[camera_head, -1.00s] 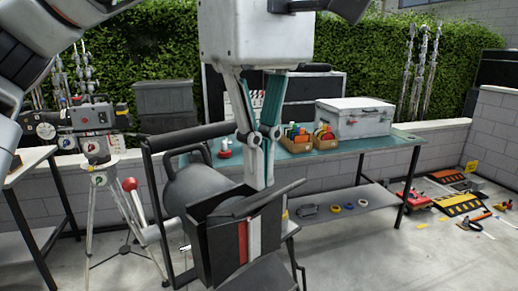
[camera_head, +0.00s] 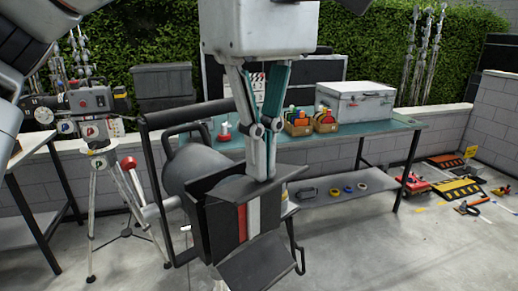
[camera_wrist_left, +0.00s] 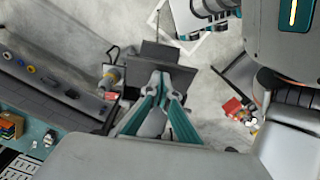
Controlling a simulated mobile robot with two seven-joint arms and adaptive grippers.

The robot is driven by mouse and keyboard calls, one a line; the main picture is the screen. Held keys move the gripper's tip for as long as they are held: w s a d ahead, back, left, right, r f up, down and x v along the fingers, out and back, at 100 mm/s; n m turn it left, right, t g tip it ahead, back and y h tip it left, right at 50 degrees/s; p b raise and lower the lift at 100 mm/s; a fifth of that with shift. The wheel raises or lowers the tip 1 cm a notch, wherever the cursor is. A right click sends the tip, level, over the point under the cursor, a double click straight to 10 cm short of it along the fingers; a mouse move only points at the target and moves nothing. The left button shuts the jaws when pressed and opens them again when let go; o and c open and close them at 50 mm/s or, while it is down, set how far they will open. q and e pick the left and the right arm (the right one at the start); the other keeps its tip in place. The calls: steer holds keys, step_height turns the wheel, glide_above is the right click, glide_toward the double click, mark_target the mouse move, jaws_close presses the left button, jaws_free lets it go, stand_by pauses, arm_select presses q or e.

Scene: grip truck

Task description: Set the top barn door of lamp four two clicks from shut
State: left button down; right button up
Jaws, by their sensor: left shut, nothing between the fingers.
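The lamp (camera_head: 190,178) is a dark, rounded head in a black yoke, with black barn doors and a red and white stripe on its side. Its number does not show. The top barn door (camera_head: 286,173) slants up to the right. A lower door (camera_head: 257,262) hangs out below. My left gripper (camera_head: 262,178) comes down from above, shut and empty, its fingertips at the top door; whether they touch it I cannot tell. In the left wrist view the shut fingertips (camera_wrist_left: 160,76) point at the dark doors (camera_wrist_left: 158,52).
A teal-topped table (camera_head: 405,122) behind holds a white case (camera_head: 355,102) and bins of coloured pieces. A camera on a tripod (camera_head: 92,103) stands at left. Floor gear (camera_head: 455,187) lies at far right. Open concrete floor lies right of the lamp.

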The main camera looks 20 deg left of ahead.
arm_select(q)
steer(key=shift+s+d+f+b, duration=0.15)
steer(key=shift+d+f+b, duration=0.05)
steer(key=shift+f, duration=0.25)
steer(key=shift+s+d+f+b, duration=0.1)
steer(key=shift+d+f+b, duration=0.1)
steer(key=shift+f, duration=0.2)
steer(key=shift+r+p, duration=0.25)
steer(key=shift+p, duration=0.05)
steer(key=shift+s+r+p, duration=0.1)
steer(key=shift+r+p, duration=0.1)
steer(key=shift+p, duration=0.15)
steer(key=shift+d+r+p, duration=0.15)
steer(key=shift+d+p, duration=0.05)
steer(key=shift+p, duration=0.2)
step_height(320, 180, up, 3)
steer(key=p, duration=0.3)
steer(key=shift+p, duration=0.35)
steer(key=shift+r+p, duration=0.75)
steer(key=shift+r, duration=1.75)
